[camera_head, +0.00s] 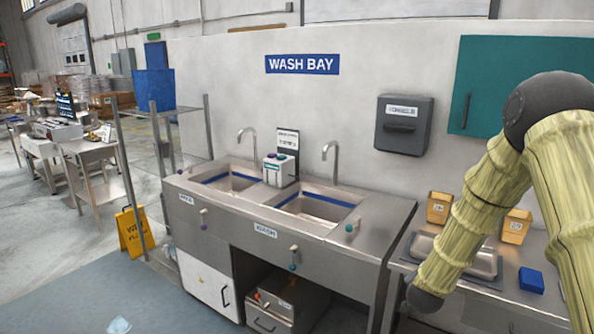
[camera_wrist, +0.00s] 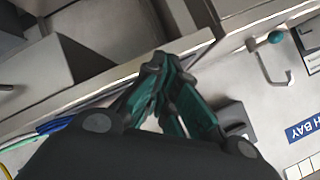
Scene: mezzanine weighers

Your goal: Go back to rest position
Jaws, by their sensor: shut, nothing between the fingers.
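My gripper (camera_wrist: 160,68) shows in the wrist view, with its dark green fingers brought together and nothing between them. In that view its tips lie over the grey steel front of the wash unit; I cannot tell the exact gap. In the head view my arm, in a yellow sleeve, comes in from the right and bends down in front of the side counter. My gripper itself does not show there.
The steel double sink (camera_head: 265,232) stands against the wall, with a bottle caddy (camera_head: 278,170) between its basins. The side counter (camera_head: 500,300) holds yellow bins (camera_head: 439,207) and a blue box (camera_head: 531,280). A yellow floor sign (camera_head: 136,231) stands at left. Grey floor lies in front.

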